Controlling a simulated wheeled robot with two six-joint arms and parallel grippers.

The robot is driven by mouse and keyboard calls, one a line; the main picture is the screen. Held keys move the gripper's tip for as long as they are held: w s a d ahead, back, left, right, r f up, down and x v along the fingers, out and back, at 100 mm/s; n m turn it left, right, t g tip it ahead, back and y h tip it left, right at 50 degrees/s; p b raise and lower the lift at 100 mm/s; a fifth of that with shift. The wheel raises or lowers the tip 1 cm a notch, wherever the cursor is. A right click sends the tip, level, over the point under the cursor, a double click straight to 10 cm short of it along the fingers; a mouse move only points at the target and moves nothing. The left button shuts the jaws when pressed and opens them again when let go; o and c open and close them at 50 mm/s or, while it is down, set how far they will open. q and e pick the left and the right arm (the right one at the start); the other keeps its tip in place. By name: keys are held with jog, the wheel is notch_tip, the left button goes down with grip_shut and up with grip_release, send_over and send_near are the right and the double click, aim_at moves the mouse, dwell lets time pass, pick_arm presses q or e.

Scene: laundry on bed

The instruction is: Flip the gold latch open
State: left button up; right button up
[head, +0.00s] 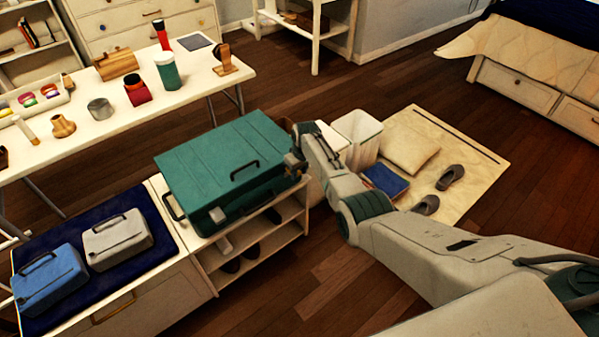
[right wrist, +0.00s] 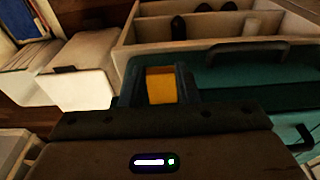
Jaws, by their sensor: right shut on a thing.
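A teal suitcase (head: 215,165) lies flat and closed on a low shelf unit, with a dark handle (head: 245,170) on its near side. My right gripper (head: 296,160) is at the suitcase's right end. In the right wrist view the gold latch (right wrist: 161,88) sits between the two dark fingers of my right gripper (right wrist: 159,82), which are shut on it. The teal suitcase side (right wrist: 225,78) is right behind it. My left gripper is not in view.
The cream shelf unit (head: 290,232) holds dark shoes. A blue case (head: 48,280) and a grey case (head: 117,240) lie on a navy cushion to the left. White bins (head: 357,135) stand just right of the gripper. A white table (head: 130,110) with several small objects is behind.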

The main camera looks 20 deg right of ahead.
dwell(0.3)
jog(key=o, duration=1)
jog(key=shift+r, duration=0.1)
notch_tip(320, 180, up, 3)
jog(key=shift+s+d+f+p, duration=0.1)
jog(key=shift+s+f+p, duration=0.1)
jog(key=shift+p, duration=0.3)
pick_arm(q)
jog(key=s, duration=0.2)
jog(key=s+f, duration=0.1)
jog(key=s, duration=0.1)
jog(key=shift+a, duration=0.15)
pick_arm(e)
jog(key=r, duration=0.5)
jog(key=s+r, duration=0.1)
jog(key=r, duration=0.2)
jog(key=shift+s+d, duration=0.1)
jog(key=shift+d, duration=0.1)
jog(key=shift+f, duration=0.1)
